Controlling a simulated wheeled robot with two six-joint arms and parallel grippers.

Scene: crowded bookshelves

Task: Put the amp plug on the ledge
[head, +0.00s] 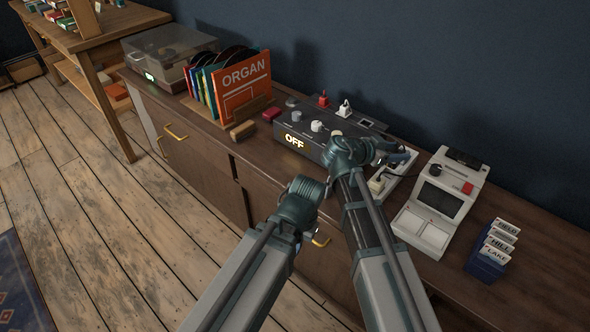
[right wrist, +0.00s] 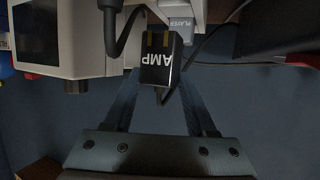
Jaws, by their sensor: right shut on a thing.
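My right gripper (head: 394,156) is over the cabinet top, between the dark OFF unit and the white screen device. It is shut on the black amp plug (right wrist: 158,62), whose AMP label appears upside down between the fingers in the right wrist view. The plug's two brass prongs point up in that picture, toward a white strip, and a black cord leaves it. I cannot tell whether the prongs touch the strip. The white strip (head: 403,172) lies partly behind my arm. My left arm's wrist ends low in front of the cabinet; its fingertips are hidden. I cannot identify the ledge for certain.
The dark unit (head: 295,140) reads OFF and carries knobs and plugs. A grey PLAYER plug (right wrist: 204,40) sits right beside the amp plug. The white screen device (head: 440,203) and a blue card holder (head: 486,264) stand to the right. ORGAN records (head: 243,83) stand left.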

